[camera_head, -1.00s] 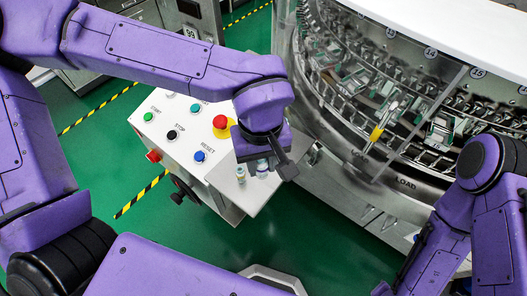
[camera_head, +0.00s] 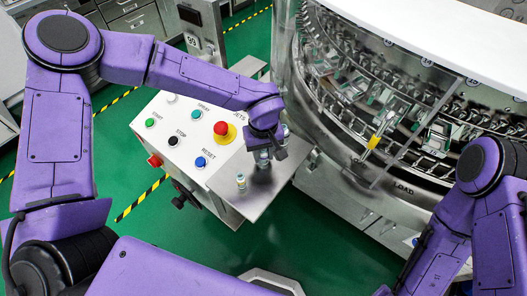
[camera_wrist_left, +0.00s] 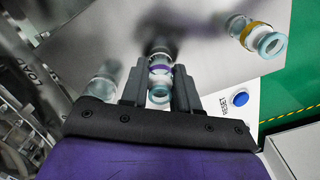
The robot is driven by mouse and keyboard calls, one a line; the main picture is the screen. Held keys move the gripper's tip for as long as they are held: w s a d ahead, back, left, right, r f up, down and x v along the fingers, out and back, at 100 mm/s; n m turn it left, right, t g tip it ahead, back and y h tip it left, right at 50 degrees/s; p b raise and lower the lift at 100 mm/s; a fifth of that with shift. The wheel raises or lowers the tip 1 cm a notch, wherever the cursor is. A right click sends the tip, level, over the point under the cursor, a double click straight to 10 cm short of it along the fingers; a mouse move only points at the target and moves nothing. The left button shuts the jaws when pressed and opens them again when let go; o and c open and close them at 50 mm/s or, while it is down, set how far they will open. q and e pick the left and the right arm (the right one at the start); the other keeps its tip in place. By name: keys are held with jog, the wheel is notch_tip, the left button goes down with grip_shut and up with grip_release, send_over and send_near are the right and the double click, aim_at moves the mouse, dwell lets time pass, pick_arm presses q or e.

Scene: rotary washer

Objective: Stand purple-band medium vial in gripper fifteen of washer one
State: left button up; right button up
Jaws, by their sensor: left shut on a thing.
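The purple-band vial (camera_wrist_left: 159,70) is between the fingers of my left gripper (camera_wrist_left: 158,92) in the left wrist view. In the head view this gripper (camera_head: 264,150) is shut on the vial (camera_head: 263,158) over the steel shelf (camera_head: 250,203). The vial appears slightly above the shelf, with a dark shadow below it. Washer one (camera_head: 375,110) stands at the right, with a ring of vial grippers behind its open front.
A yellow-band vial (camera_wrist_left: 258,36) stands on the shelf, also seen in the head view (camera_head: 241,182). Another clear vial (camera_wrist_left: 103,80) is close beside my left gripper. The button panel (camera_head: 190,135) adjoins the shelf. A yellow part (camera_head: 374,142) sits at the washer's opening.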

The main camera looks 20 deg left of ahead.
pick_arm(q)
jog(key=shift+s+f, duration=0.1)
jog(key=o, duration=1)
notch_tip(320, 180, up, 12)
jog(key=shift+r, duration=0.15)
jog(key=shift+c, duration=0.3)
